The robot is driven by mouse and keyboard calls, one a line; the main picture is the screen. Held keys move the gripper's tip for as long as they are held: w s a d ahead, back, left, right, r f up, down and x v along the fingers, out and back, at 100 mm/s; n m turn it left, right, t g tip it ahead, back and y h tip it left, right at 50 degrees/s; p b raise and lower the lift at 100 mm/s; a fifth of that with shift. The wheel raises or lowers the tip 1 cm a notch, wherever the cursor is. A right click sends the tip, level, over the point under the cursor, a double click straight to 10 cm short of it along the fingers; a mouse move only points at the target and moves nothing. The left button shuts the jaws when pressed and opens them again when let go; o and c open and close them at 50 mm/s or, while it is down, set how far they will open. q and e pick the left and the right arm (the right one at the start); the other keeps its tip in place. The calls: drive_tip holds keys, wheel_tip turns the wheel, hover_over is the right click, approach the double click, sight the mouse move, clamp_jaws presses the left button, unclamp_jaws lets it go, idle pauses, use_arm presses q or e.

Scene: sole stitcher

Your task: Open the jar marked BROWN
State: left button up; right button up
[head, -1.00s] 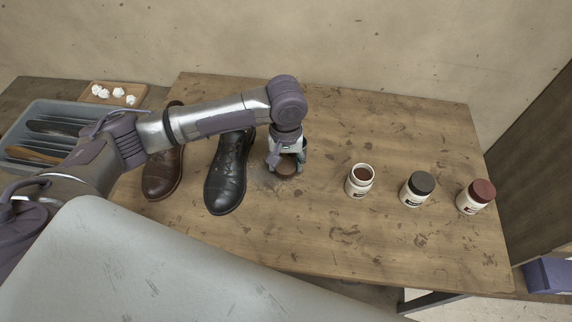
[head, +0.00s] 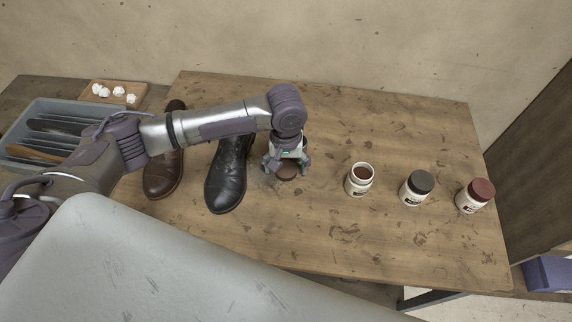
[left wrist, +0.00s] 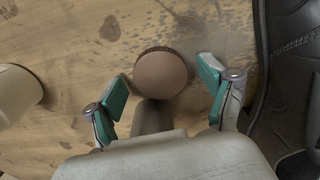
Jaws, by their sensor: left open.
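An open jar (head: 359,180) stands upright on the table, with no lid on it and brown stuff inside. Its label is too small to read. A round brown lid (head: 287,172) lies on the table left of this jar, beside the black shoe. My left gripper (head: 288,165) points down over the lid with its fingers spread. In the left wrist view the lid (left wrist: 160,73) lies between the open fingers, with gaps on both sides. My right gripper is not in view.
A jar with a dark lid (head: 417,188) and a jar with a red-brown lid (head: 475,196) stand further right. A black shoe (head: 228,180) and a brown shoe (head: 163,175) stand left of the gripper. A grey tray (head: 40,110) is at far left. The table's front middle is clear.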

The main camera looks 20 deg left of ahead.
sight(286, 169)
use_arm(q)
wheel_tip(286, 169, up, 12)
drive_tip(key=shift+r+b, duration=0.15)
drive_tip(key=shift+b, duration=0.3)
